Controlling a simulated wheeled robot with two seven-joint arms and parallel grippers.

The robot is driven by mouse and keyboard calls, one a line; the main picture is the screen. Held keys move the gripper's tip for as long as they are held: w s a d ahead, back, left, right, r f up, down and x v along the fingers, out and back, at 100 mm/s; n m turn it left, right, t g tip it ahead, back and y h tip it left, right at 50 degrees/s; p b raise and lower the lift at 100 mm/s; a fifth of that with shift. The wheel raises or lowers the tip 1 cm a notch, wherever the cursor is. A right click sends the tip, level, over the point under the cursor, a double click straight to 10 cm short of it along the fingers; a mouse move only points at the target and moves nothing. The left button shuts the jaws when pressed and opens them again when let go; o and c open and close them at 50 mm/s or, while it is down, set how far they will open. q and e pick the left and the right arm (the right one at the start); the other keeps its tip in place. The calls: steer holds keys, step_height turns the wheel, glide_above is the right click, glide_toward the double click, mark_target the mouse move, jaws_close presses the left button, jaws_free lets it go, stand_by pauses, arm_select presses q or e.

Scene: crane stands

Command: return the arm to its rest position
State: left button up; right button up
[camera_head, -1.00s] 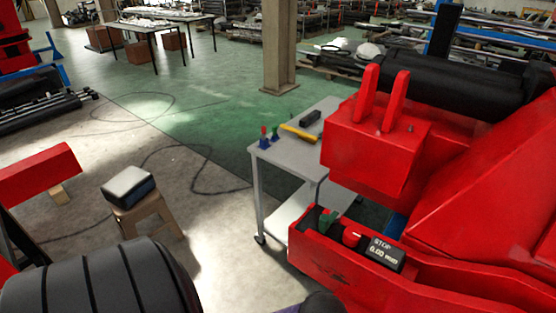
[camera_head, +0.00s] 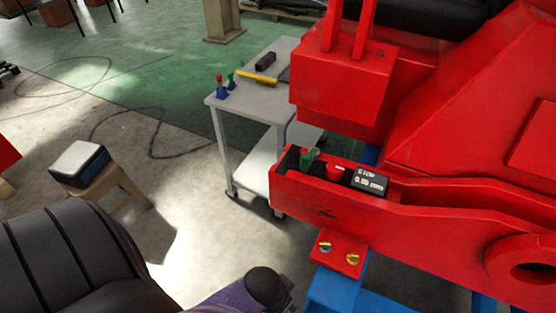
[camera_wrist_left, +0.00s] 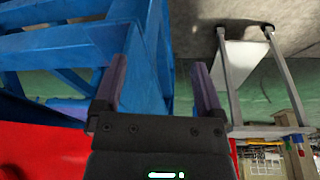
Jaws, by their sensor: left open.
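My left gripper (camera_wrist_left: 160,80) shows in the left wrist view with its two purple fingers apart and nothing between them. The blue steel stand (camera_wrist_left: 85,50) fills the left of that view, beyond the fingers; whether they touch it I cannot tell. In the head view my left arm (camera_head: 65,260) comes in at the lower left, black and ribbed. A purple link of mine with a dark rounded end (camera_head: 266,287) shows at the bottom edge. The left fingers are not clearly visible there. My right gripper is in neither view.
The large red crane part (camera_head: 345,95) fills the right, with an open red channel (camera_head: 330,204) holding a display reading STOP (camera_head: 369,181). A grey trolley (camera_head: 238,104) carries small tools. A stool (camera_head: 112,184) bears a white-topped box (camera_head: 79,162). Open floor lies between stool and trolley.

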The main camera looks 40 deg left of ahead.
arm_select(q)
steer(key=s+a+f+m+g+b, duration=0.1)
steer(key=s+a+f+b, duration=0.1)
steer(key=s+f, duration=0.7)
steer(key=s+a+f+m+b, duration=0.1)
steer(key=s+f+b, duration=0.3)
steer(key=s+f, duration=0.5)
step_height(320, 180, down, 3)
steer(key=shift+s+a+f+g+y, duration=0.1)
steer(key=shift+s+a+g+y, duration=0.3)
steer(key=shift+a, duration=0.1)
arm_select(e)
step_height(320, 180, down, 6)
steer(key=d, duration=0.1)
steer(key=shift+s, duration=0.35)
